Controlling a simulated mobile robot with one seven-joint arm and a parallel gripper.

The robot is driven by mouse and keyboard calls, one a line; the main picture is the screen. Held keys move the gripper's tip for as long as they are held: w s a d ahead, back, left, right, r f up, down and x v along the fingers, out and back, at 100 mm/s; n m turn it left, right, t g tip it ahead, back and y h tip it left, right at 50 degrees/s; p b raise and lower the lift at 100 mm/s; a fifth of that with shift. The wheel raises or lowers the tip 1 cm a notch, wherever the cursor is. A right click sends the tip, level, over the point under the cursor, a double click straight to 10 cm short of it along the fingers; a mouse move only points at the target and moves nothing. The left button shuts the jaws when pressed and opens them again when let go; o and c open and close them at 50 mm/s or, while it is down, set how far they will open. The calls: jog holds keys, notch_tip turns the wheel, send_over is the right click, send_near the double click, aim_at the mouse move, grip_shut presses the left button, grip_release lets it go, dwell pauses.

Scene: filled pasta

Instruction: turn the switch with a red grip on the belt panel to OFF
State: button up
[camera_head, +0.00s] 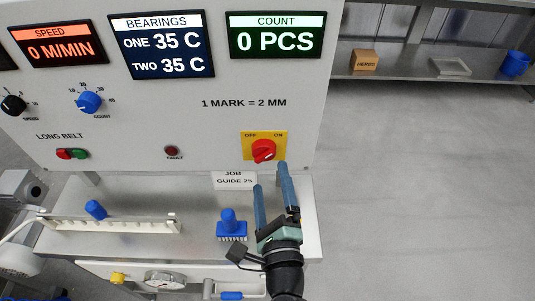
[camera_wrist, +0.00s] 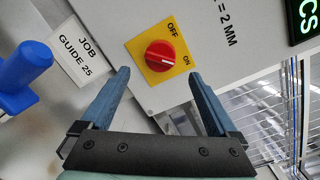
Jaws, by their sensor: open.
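The switch with a red grip (camera_head: 264,151) sits on a yellow plate (camera_head: 281,136) at the lower right of the panel. OFF is printed at the plate's upper left and ON at its upper right. In the wrist view the red grip (camera_wrist: 160,56) has a white mark that points toward ON. My gripper (camera_head: 271,178) is open and empty, with its blue fingers pointing at the panel just below the switch. In the wrist view my gripper (camera_wrist: 160,74) has its fingertips on either side of the switch's line, apart from the grip.
A job guide card (camera_head: 234,180) stands left of my gripper. A blue-handled brush (camera_head: 231,226) stands on the ledge nearby. The fault button (camera_head: 172,151) and the green and red belt buttons (camera_head: 72,154) are further left. Open floor (camera_head: 430,190) lies to the right.

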aim_at(267, 159)
jog(key=shift+w+a, duration=0.2)
jog(key=shift+w, duration=1.35)
jog(key=shift+w+a, duration=0.15)
jog(key=shift+w, duration=1.4)
jog(key=c, duration=1.3)
jog(key=shift+c, duration=0.2)
